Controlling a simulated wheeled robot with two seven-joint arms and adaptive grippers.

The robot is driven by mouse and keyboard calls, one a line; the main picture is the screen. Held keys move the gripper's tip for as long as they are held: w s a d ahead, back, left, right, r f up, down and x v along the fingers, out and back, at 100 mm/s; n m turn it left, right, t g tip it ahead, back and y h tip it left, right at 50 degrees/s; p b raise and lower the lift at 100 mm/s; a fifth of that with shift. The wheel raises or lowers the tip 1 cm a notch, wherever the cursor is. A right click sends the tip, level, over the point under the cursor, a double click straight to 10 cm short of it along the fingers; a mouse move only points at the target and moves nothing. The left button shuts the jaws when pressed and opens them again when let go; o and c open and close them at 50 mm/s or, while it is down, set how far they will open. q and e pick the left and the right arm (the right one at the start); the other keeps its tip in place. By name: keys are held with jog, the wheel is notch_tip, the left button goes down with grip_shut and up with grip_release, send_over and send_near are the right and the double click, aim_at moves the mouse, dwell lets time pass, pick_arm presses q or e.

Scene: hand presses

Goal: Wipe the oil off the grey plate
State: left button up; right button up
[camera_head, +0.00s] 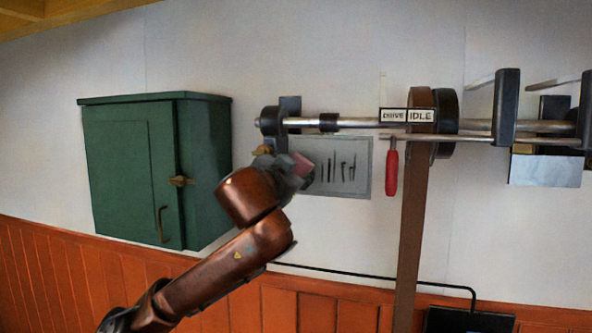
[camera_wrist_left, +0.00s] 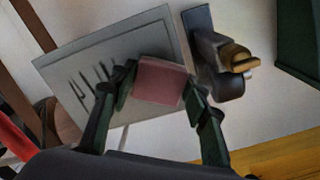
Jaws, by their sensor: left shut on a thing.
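The grey plate (camera_head: 364,184) is fixed to the wall below the metal shaft, with several dark streaks of oil on it. It also shows in the left wrist view (camera_wrist_left: 150,28), tilted in the picture, with the streaks to the left of my fingers. My left gripper (camera_head: 296,165) is at the plate's left end in the head view. In the left wrist view my left gripper (camera_wrist_left: 160,88) is shut on a dull pink block-like pad (camera_wrist_left: 161,80). The pad overlaps the plate there; I cannot tell whether it touches. My right gripper is in neither view.
A green cabinet (camera_head: 128,168) hangs left of the plate. A shaft (camera_head: 350,122) with a bearing runs above it. A red handle (camera_head: 391,172) hangs close to its right edge, beside a brown belt (camera_head: 412,230). A DRIVE/IDLE sign (camera_head: 407,115) sits above.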

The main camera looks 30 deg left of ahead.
pick_arm(q)
jog(key=shift+w+a, duration=0.1)
jog(key=shift+w, duration=0.35)
